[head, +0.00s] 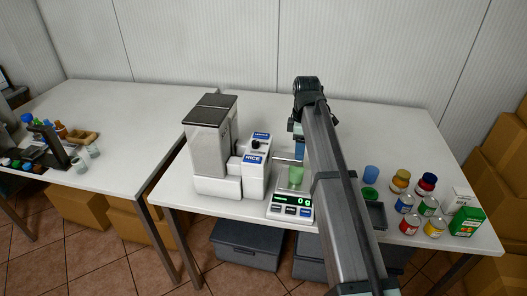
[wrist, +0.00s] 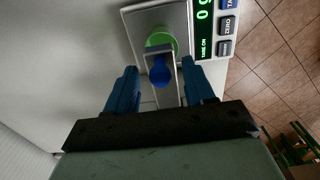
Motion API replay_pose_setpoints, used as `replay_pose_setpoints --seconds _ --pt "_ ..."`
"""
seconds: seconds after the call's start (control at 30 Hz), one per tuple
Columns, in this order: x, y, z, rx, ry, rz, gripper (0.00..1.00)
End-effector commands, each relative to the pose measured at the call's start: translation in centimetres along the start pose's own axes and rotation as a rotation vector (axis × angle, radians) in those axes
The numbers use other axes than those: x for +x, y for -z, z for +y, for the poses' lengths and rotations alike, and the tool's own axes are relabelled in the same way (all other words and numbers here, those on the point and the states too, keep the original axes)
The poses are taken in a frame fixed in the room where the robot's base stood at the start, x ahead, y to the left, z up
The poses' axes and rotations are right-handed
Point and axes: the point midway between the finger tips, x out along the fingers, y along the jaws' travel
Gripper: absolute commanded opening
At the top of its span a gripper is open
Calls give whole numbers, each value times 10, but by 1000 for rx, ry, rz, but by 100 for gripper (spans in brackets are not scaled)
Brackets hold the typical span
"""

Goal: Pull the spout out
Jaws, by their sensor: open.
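The white dispenser (head: 215,150) with a clear hopper and a blue RICE label stands on the table. A narrow grey spout with a blue round part (wrist: 160,71) shows in the wrist view, over a green cup (wrist: 163,38). The green cup (head: 295,175) stands on the scale (head: 291,205), which reads 0 g. My gripper (wrist: 160,82) is open, with one blue finger on each side of the spout. Gaps show between the fingers and the spout. In the head view my gripper (head: 299,150) is beside the dispenser, partly hidden by my arm.
Right of my arm are a blue cup (head: 371,173), a dark tray (head: 376,215), several bottles and jars (head: 405,203), and a green box (head: 467,221). A second table (head: 120,120) stands left. A wall is behind.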

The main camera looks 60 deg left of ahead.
Motion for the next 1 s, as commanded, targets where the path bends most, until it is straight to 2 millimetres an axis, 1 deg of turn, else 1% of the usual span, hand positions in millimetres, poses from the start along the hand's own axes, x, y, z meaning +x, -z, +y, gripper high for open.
replay_pose_setpoints --seconds 0.17,0.27,1.0 --pt "-1 0 0 0 0 0 53" --pt "-5 0 0 0 0 0 53" --pt "-64 0 0 0 0 0 53"
